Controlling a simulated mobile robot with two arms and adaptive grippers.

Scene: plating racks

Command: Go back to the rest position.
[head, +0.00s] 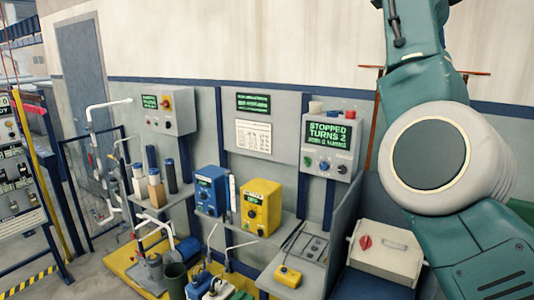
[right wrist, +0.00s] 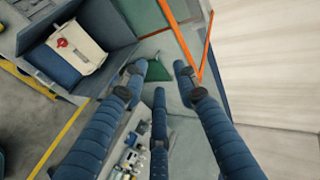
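My right arm, green with a pale round joint, fills the right side of the head view, and its gripper is outside that view. In the right wrist view my right gripper (right wrist: 158,82) has its dark blue ribbed fingers spread apart, with nothing between them. Its fingers point toward a blue-grey booth and the floor, and no contact shows. My left gripper and left arm are not in the head view.
A control box (head: 330,144) reads "STOPPED TURNS 2". Blue (head: 209,190) and yellow (head: 262,207) units stand on the shelf. A white case with a red knob (head: 384,251) sits in the booth, also in the right wrist view (right wrist: 77,45). Grey floor lies at left.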

